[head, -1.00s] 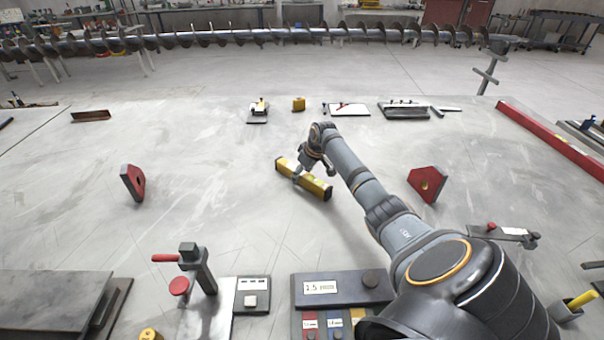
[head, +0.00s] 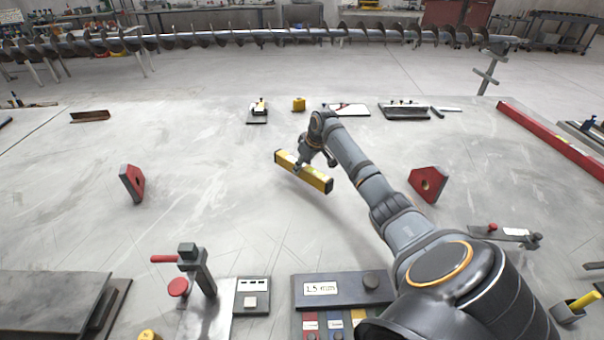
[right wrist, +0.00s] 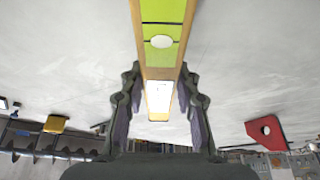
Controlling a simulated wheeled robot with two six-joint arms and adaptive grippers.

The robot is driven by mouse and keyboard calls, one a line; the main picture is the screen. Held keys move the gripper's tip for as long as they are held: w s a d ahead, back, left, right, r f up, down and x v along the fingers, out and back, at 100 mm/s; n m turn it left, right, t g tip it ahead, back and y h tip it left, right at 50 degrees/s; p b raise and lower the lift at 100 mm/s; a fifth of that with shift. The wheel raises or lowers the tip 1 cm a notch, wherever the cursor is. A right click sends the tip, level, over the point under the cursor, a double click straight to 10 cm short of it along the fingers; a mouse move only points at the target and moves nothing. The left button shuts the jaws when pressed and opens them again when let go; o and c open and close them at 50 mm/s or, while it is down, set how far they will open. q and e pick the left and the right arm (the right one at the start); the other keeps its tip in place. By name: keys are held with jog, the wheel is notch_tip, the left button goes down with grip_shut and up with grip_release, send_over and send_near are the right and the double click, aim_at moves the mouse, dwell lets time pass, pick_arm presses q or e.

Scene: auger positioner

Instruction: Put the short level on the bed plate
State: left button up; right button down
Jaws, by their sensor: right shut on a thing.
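The short level is a yellow bar (head: 316,180) near the middle of the head view. My right gripper (head: 307,162) is shut across its middle and holds it just above the pale grey surface (head: 220,190), with a soft shadow below. In the right wrist view the level (right wrist: 163,25) runs between the two fingers (right wrist: 160,95), showing a yellow-green face with a white oval. I cannot tell whether the pale surface or the dark flat plate (head: 50,300) at the lower left is the bed plate. My left gripper is not in view.
Red blocks stand left (head: 132,183) and right (head: 428,184) of the level. A clamp with a red handle (head: 195,268) and a dark box marked 1.5 mm (head: 338,289) are at the front. Small tools line the back. The surface around the level is clear.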

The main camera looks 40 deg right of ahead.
jog(key=s+a+r+b, duration=0.1)
jog(key=s+a+r, duration=0.8)
jog(key=s, duration=0.1)
jog(key=shift+s+r+b, duration=0.15)
jog(key=shift+s+b, duration=0.1)
jog(key=shift+b, duration=0.05)
notch_tip(320, 180, up, 5)
jog(key=p, duration=0.5)
jog(key=shift+r, duration=0.15)
jog(key=shift+d, duration=0.1)
